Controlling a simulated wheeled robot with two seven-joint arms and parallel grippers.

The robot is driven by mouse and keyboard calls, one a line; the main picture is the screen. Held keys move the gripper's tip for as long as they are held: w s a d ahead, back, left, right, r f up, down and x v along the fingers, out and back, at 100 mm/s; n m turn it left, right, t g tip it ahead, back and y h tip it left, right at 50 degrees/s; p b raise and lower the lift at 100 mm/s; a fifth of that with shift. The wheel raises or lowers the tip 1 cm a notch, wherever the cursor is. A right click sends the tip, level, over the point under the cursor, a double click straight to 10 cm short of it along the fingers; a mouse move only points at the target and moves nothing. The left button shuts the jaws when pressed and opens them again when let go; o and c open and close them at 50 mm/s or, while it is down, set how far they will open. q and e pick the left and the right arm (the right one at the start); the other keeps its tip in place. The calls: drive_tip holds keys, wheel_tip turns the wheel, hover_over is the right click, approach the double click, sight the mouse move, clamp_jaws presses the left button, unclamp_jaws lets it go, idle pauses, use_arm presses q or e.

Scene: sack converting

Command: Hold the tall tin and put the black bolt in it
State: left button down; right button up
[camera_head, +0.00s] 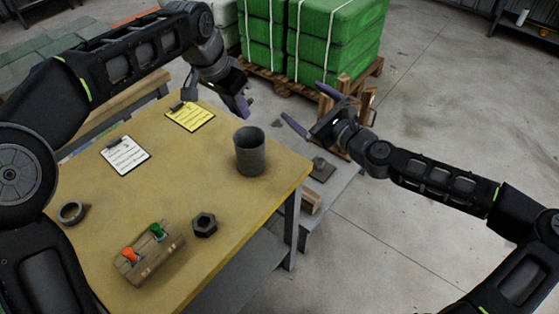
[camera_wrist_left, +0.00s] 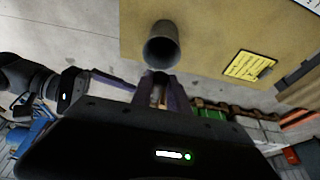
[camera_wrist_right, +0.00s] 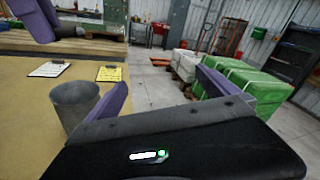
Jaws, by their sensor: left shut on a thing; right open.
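The tall tin (camera_head: 250,158) is a grey open cylinder standing upright near the table's right edge. It also shows in the left wrist view (camera_wrist_left: 160,52) and right wrist view (camera_wrist_right: 74,108). My left gripper (camera_head: 243,104) is shut above the table, behind the tin. Between its fingers is a dark rod-like thing (camera_wrist_left: 156,93), which looks like the black bolt; its dark end shows in the right wrist view (camera_wrist_right: 70,31). Most of the bolt is hidden by the fingers. My right gripper (camera_head: 312,108) is open and empty, to the right of the tin and apart from it.
On the yellow table (camera_head: 110,205) are a hex nut (camera_head: 205,224), a wooden block (camera_head: 149,253) with orange and green pieces, a ring (camera_head: 72,212), a white clipboard (camera_head: 124,156) and a yellow clipboard (camera_head: 190,116). Green bales (camera_head: 335,40) stand behind on a pallet.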

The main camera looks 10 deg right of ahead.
sight(239, 138)
drive_tip(key=s+a+f+y, duration=0.1)
drive_tip(key=s+a+f, duration=0.1)
drive_tip(key=s+f, duration=0.1)
drive_tip(key=s+a+f+g+y, duration=0.1)
drive_tip(key=s+a+f, duration=0.2)
drive_tip(key=s+a+f+m+g+y, duration=0.1)
drive_tip(key=s+a+f+y, duration=0.1)
drive_tip(key=s+f, duration=0.1)
drive_tip(key=shift+s+a, duration=0.25)
drive_tip(key=shift+s, duration=0.1)
drive_tip(key=shift+s+a, duration=0.35)
drive_tip(key=x, duration=1.2)
drive_tip(key=shift+a+f, duration=0.1)
drive_tip(key=shift+c, duration=0.2)
drive_tip(key=c, duration=1.5)
drive_tip(key=shift+o, duration=0.2)
